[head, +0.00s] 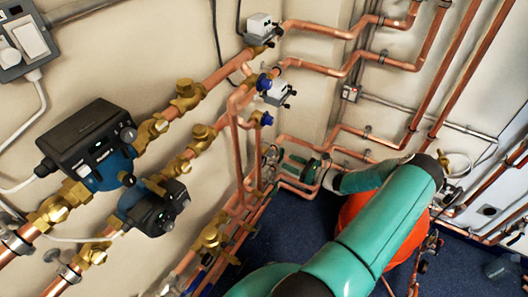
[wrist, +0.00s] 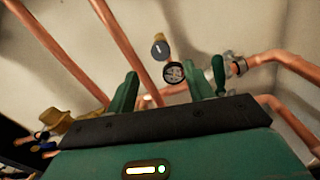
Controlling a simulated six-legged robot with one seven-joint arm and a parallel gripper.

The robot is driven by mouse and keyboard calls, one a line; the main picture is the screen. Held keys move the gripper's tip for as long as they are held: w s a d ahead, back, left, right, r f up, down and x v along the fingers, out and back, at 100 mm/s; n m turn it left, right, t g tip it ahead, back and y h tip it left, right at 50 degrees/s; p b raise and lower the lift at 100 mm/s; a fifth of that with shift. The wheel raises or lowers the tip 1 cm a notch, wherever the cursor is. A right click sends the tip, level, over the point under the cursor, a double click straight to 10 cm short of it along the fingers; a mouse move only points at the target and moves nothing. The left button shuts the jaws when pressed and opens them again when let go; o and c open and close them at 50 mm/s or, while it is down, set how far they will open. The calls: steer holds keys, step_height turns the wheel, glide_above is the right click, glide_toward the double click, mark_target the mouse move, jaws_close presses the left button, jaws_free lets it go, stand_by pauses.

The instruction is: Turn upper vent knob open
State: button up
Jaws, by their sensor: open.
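In the wrist view, a small grey round knob with a pale line (wrist: 159,47) sits on a brass fitting, beyond my fingertips. A black round part with a pale face (wrist: 174,72) is just below and right of it. I cannot tell for certain which is the upper vent knob. My gripper (wrist: 160,87) is open, its two green fingers apart, with the black part seen between them and no contact evident. In the head view my gripper (head: 309,170) is low in the corner among copper pipes; the knob cannot be made out there.
Copper pipes (wrist: 268,57) run close on the right of the wrist view, with a metal fitting (wrist: 238,66). In the head view, pumps (head: 90,145) and brass valves line the left wall. A red-orange vessel (head: 395,245) stands beside my arm. Blue floor (head: 455,265) is open at lower right.

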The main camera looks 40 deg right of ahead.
mark_target(273, 155)
steer(key=x, duration=1.1)
steer(key=shift+w, duration=0.15)
steer(key=shift+c, duration=0.4)
steer(key=c, duration=0.9)
